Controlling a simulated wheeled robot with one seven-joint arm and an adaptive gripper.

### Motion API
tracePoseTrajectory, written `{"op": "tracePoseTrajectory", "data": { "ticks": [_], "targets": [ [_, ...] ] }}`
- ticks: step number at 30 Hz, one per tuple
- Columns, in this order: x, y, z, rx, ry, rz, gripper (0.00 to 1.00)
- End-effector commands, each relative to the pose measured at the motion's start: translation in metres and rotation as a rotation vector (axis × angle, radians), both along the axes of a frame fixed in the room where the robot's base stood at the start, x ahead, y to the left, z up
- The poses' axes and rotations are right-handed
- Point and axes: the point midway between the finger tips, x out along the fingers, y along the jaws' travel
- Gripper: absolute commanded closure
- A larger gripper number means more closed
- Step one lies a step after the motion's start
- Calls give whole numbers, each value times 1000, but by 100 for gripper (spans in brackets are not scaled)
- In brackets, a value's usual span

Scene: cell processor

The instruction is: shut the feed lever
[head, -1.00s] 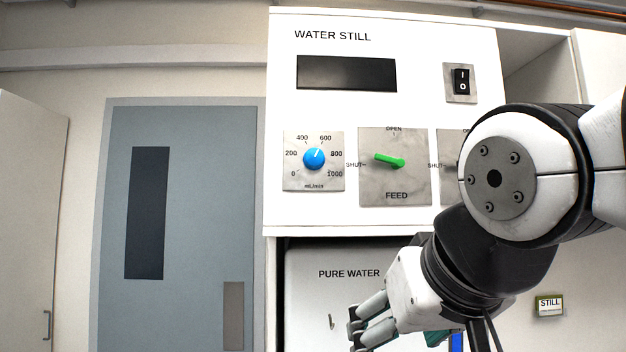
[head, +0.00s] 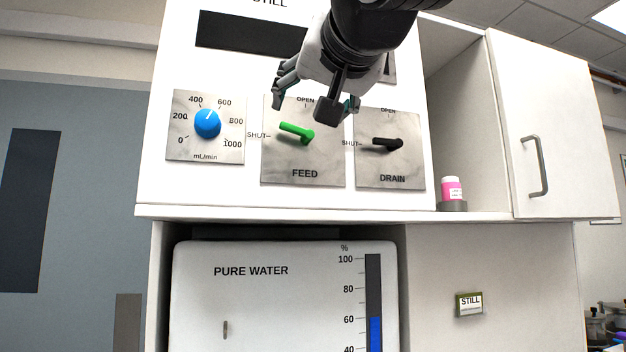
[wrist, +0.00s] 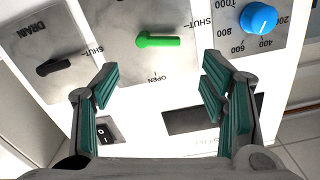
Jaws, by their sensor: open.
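The green feed lever (head: 295,131) sits on the FEED plate (head: 276,170) of the water still. Its arm points left from the pivot, tip a little above the SHUT mark, far from OPEN. My gripper (head: 314,104) is open and empty, pointing down in front of the panel, just above the lever. In the wrist view the lever (wrist: 158,41) lies beyond the gap between my open fingertips (wrist: 158,82), with no contact visible. That view is turned upside down.
A black drain lever (head: 386,145) on the right also points left. A blue flow knob (head: 207,123) is on the left. A power switch (wrist: 107,130) shows in the wrist view. A pink-labelled bottle (head: 452,190) stands on the shelf at right. The PURE WATER tank (head: 250,300) is below.

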Motion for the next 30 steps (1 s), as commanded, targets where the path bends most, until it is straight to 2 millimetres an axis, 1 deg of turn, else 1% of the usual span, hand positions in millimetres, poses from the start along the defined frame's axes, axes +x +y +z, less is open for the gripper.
{"op": "tracePoseTrajectory", "data": {
  "ticks": [1,6,9,13,18,28,29,30],
  "targets": [
    [12,2,0,-2,3,-1,34],
    [43,12,0,-1,2,0,34],
    [61,16,0,-1,3,-1,34],
    [77,22,0,-1,1,-1,34],
    [88,25,0,-1,0,0,34],
    [91,26,0,-1,0,0,34],
    [91,26,0,-1,0,0,41],
    [91,26,0,-1,0,0,50]
  ]
}}
